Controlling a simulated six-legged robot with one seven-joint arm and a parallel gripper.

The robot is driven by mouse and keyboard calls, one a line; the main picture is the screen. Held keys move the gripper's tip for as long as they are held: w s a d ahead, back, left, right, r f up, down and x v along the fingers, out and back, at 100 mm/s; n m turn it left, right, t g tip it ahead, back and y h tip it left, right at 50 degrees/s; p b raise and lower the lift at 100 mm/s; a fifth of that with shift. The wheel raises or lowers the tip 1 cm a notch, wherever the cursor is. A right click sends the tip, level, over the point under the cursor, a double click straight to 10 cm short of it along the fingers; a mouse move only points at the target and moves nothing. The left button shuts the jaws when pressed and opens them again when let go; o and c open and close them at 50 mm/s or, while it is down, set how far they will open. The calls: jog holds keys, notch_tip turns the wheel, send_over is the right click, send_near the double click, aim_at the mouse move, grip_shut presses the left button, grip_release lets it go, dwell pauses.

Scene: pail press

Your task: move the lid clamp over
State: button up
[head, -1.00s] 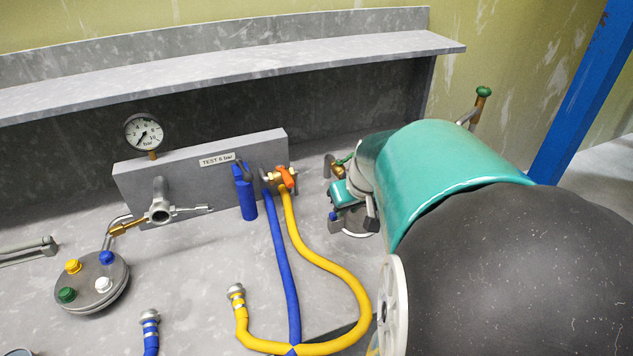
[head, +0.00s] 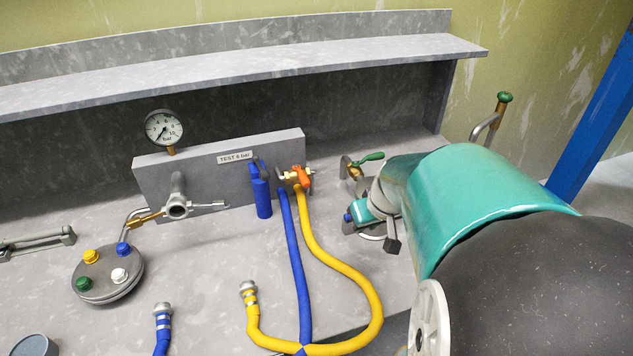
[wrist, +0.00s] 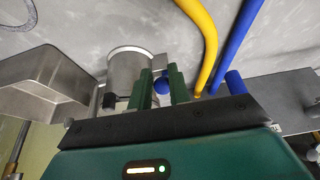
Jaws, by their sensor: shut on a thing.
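My gripper (wrist: 162,92) has two green fingers closed around a small round blue knob (wrist: 162,86). The knob is in front of a grey metal cylinder (wrist: 130,68) with a pale rim. I cannot tell for sure which part is the lid clamp; the knob may belong to it. In the head view my gripper (head: 350,222) is low over the bench, right of the hoses, mostly hidden by my teal arm.
A green-handled valve (head: 368,158) stands just behind my gripper. A yellow hose (head: 340,265) and a blue hose (head: 293,255) lie to the left. A gauge (head: 164,128) and a round lid-like disc with coloured caps (head: 105,280) are farther left. A metal tray (wrist: 45,85) shows in the wrist view.

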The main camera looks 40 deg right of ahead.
jog(key=shift+s+a+f, duration=0.15)
jog(key=shift+s+f, duration=0.35)
jog(key=shift+f, duration=0.2)
grip_shut()
jog(key=shift+o, duration=1.9)
grip_release()
jog(key=shift+r, duration=0.15)
